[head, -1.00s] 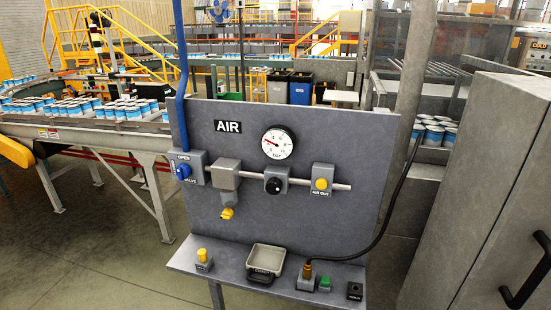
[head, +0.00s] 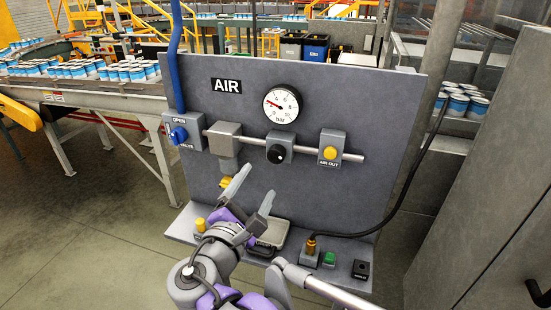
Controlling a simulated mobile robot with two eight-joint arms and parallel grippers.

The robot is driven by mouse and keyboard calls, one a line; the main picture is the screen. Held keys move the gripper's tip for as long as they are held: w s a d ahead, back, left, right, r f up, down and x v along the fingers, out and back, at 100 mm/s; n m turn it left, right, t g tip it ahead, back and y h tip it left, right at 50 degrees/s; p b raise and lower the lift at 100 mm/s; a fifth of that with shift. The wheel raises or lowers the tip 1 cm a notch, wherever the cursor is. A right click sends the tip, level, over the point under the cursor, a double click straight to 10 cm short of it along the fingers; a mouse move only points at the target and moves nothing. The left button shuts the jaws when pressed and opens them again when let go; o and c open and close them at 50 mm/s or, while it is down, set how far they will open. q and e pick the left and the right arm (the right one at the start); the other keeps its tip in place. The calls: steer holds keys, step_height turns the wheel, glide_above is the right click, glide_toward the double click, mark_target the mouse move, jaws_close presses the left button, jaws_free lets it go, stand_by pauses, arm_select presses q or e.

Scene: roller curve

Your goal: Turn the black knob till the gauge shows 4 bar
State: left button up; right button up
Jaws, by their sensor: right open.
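The black knob (head: 276,155) sits on a grey block on the pipe across the grey panel, below the gauge. The round white gauge (head: 282,104) has its needle pointing left and slightly up, in the lower part of the scale; the exact figure is too small to read surely. My right gripper (head: 259,180) has come up from below. It is open and empty, its two grey fingers apart, below and left of the knob and not touching it. My left gripper is not in view.
On the panel (head: 350,92) are a blue valve knob (head: 179,134) at left and a yellow AIR OUT button (head: 330,153) at right. A yellow drain piece (head: 226,182) hangs beside my right fingers. The shelf holds a tray (head: 272,233), a green button (head: 329,258) and a hose fitting (head: 311,246).

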mark_target(273, 158)
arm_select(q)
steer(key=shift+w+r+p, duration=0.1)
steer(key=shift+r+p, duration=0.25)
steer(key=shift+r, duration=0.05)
arm_select(e)
steer(key=x, duration=1)
steer(key=shift+w+d, duration=0.1)
steer(key=shift+c, duration=0.3)
jaws_close()
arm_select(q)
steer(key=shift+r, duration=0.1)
arm_select(e)
steer(key=m+p, duration=0.1)
steer(key=m, duration=0.1)
steer(key=m+p, duration=0.2)
steer(key=shift+r+m, duration=0.2)
steer(key=shift+m, duration=0.1)
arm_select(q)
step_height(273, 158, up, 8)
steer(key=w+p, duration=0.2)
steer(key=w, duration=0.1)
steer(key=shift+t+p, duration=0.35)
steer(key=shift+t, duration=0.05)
arm_select(e)
steer(key=shift+f+m, duration=0.1)
steer(key=shift+m, duration=2.1)
